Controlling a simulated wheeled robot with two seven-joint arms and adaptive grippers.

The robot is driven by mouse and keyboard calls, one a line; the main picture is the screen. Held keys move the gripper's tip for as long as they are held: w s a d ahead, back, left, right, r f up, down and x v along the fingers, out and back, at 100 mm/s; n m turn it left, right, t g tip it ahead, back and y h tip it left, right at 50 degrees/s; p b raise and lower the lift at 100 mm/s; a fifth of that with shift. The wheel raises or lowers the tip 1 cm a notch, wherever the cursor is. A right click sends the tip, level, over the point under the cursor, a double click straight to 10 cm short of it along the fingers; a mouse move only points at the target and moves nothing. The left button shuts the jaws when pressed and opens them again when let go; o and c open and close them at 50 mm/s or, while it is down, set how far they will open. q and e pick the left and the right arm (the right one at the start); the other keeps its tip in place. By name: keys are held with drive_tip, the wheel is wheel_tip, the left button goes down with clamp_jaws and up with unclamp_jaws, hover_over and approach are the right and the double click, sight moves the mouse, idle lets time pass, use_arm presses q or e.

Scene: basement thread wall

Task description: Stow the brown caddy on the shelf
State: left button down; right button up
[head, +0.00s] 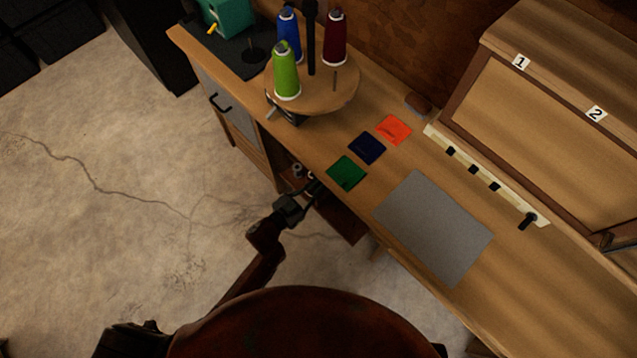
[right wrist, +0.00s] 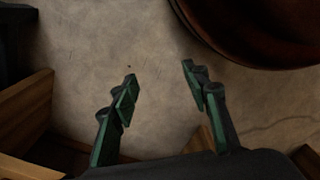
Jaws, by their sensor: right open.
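I cannot pick out the brown caddy with certainty. A small brown object (head: 418,103) lies at the back of the workbench top. A reddish-brown wooden piece (head: 342,222) juts out below the bench's front edge, and I cannot tell if it is a drawer, a shelf or the caddy. My right gripper (right wrist: 160,92) is open and empty above the concrete floor in the right wrist view.
The bench holds a thread stand (head: 325,88) with green, blue and dark red spools, green (head: 347,171), navy (head: 367,148) and orange (head: 393,129) squares, and a grey mat (head: 435,228). Wooden edges (right wrist: 25,115) flank my right gripper.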

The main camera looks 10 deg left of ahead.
use_arm(q)
drive_tip(key=shift+b+x, duration=0.75)
drive_tip(key=shift+x, duration=1)
use_arm(e)
drive_tip(key=shift+w+a+r+b, duration=0.6)
drive_tip(key=shift+a+r+b, duration=0.2)
drive_tip(key=shift+r, duration=4.25)
use_arm(q)
drive_tip(key=f+b+x, duration=0.1)
drive_tip(key=b+x, duration=0.3)
drive_tip(key=x, duration=0.7)
drive_tip(key=shift+f, duration=0.2)
use_arm(e)
drive_tip(key=w+a+f+t+y, duration=0.2)
drive_tip(key=w+a+f+t, duration=0.1)
drive_tip(key=w+f, duration=0.3)
drive_tip(key=shift+w+a, duration=0.15)
drive_tip(key=shift+a, duration=0.75)
use_arm(q)
drive_tip(key=shift+w+d, duration=0.1)
drive_tip(key=shift+w, duration=0.05)
drive_tip(key=c, duration=1.9)
unclamp_jaws()
drive_tip(key=shift+c, duration=0.2)
drive_tip(key=shift+f, duration=0.2)
